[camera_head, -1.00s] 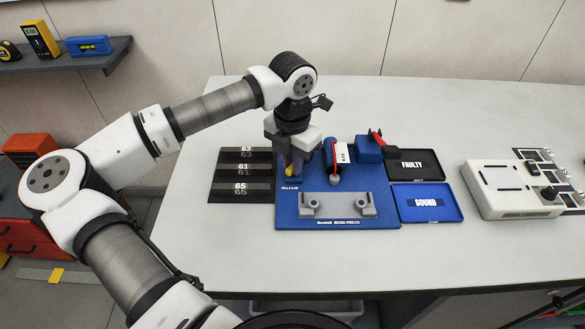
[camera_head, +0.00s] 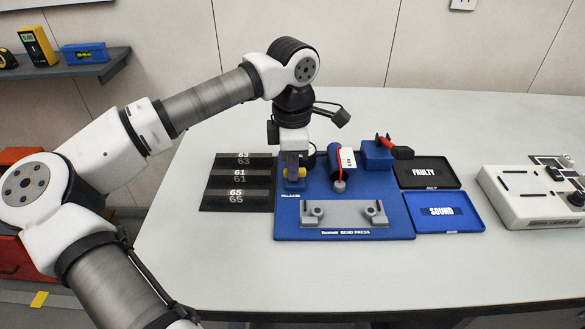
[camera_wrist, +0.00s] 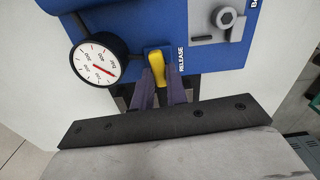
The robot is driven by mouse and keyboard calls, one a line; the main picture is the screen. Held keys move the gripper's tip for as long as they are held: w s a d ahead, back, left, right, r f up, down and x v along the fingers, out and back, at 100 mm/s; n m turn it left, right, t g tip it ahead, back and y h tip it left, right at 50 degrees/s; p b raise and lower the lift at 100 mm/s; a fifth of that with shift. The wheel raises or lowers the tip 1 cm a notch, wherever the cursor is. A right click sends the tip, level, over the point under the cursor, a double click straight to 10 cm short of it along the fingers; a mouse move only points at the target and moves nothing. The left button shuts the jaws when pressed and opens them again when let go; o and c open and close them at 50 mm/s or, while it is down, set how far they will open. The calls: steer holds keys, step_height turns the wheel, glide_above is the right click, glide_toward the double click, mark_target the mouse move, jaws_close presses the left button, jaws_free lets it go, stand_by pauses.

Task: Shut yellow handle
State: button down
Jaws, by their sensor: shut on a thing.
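The yellow handle (camera_wrist: 156,68) sits on the front of the blue bend press, beside the word RELEASE in the wrist view. In the head view my gripper (camera_head: 293,172) reaches down onto the left part of the blue press base (camera_head: 285,222). The fingers and wrist hide part of the handle there.
A round gauge (camera_wrist: 98,59) is close to the handle. A blue cylinder (camera_head: 328,160) and a red-handled block (camera_head: 376,154) stand behind the grey clamp fixture (camera_head: 344,215). FAULTY (camera_head: 426,185) and SOUND (camera_head: 472,222) trays lie to the right; a numbered rack (camera_head: 222,189) lies left.

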steer(key=shift+m, duration=0.6)
steer(key=c, duration=1.4)
jaws_free()
steer(key=shift+r, duration=0.15)
step_height(320, 180, up, 14)
steer(key=shift+f+b, duration=0.2)
steer(key=shift+b, duration=0.25)
